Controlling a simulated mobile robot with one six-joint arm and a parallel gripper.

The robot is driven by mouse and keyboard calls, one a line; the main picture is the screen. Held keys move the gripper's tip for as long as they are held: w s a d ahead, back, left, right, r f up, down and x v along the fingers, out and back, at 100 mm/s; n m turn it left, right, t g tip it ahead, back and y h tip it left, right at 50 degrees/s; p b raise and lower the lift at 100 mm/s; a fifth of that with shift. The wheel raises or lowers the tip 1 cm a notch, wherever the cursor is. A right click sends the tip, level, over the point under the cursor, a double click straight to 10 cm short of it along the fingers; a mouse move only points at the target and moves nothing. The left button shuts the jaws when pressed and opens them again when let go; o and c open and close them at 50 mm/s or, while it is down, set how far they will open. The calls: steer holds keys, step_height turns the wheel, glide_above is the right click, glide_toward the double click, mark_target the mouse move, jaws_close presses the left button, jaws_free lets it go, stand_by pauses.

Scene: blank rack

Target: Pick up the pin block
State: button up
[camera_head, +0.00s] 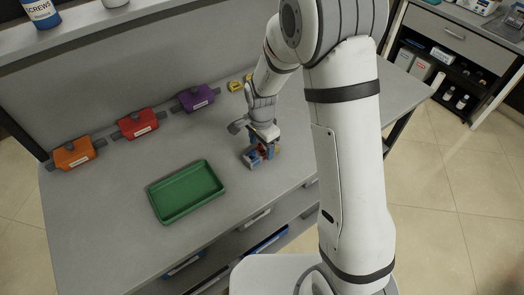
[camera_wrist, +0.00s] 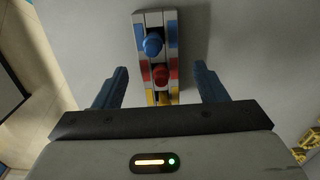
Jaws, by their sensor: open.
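The pin block (camera_wrist: 146,65) is a grey block with blue, red and yellow pins or knobs and matching coloured patches. In the wrist view it lies ahead of and between the fingers, with its near end partly hidden by my gripper's body. My gripper (camera_wrist: 160,88) is open, with one blue finger on each side of the block and a visible gap on both sides. In the head view the pin block (camera_head: 252,160) sits on the grey table under my gripper (camera_head: 262,150), whose fingers hide part of it.
An empty green tray (camera_head: 159,211) lies left of the block. Orange (camera_head: 72,153), red (camera_head: 137,124) and purple (camera_head: 196,97) boxes line the back of the table. Small yellow pieces (camera_head: 236,85) lie behind my arm. The table's front edge is close by.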

steer(key=shift+f, duration=1.55)
steer(key=shift+c, duration=0.5)
steer(key=c, duration=1)
steer(key=shift+o, duration=0.2)
steer(key=shift+r, duration=0.1)
